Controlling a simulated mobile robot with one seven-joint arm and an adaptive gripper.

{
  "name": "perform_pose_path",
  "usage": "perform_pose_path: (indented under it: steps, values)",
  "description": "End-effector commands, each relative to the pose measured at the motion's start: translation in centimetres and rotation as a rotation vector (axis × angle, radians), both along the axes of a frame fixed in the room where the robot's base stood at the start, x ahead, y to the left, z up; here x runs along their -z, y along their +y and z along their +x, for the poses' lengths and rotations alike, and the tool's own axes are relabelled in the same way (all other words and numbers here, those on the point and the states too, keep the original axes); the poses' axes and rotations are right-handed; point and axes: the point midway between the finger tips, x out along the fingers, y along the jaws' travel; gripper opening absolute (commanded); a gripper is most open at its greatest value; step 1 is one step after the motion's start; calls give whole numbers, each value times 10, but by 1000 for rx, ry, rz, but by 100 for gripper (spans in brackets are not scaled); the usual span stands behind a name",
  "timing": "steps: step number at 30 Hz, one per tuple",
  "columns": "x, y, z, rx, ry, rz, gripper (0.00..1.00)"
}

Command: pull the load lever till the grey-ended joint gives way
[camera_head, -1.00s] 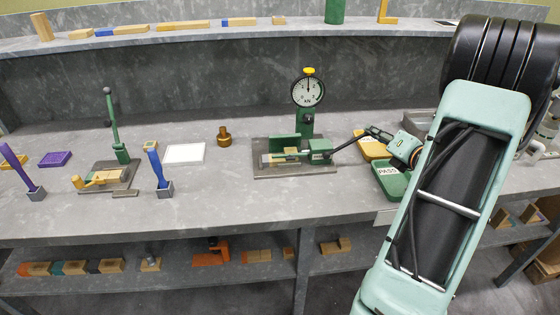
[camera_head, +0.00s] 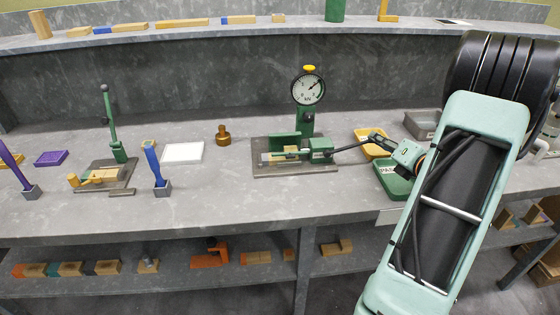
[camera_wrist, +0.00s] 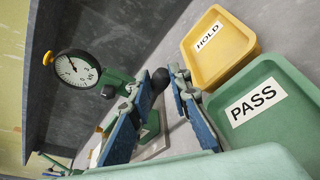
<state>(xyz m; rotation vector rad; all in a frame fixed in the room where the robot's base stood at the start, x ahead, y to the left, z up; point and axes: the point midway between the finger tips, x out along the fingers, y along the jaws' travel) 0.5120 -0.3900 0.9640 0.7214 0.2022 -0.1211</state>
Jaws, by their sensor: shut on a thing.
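The press (camera_head: 305,125) stands on a dark base plate in the middle of the bench, with a round dial gauge (camera_head: 308,88) on its green post. The gauge needle points to the upper right. The load lever (camera_head: 348,148) is a dark rod reaching right from the press, nearly level. My gripper (camera_head: 374,138) is shut on its outer end. In the wrist view the lever's black knob (camera_wrist: 160,77) shows between my blue fingers. A pale wooden joint (camera_head: 284,155) lies in the press; its grey end is too small to make out, and I see no clear break.
A yellow HOLD tray (camera_head: 369,138) and green PASS tray (camera_head: 393,184) stand close by my gripper, right of the press. A grey bin (camera_head: 422,124) is behind them. A brass weight (camera_head: 223,135) and white tile (camera_head: 183,153) lie left, with clear bench in front.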

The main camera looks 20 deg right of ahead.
Motion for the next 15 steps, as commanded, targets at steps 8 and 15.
perform_pose_path:
  steps: [8, 15]
  values:
    - [21, -3, -2, -1, 6, 2, 5]
    - [20, -2, -2, -4, 6, 2, 5]
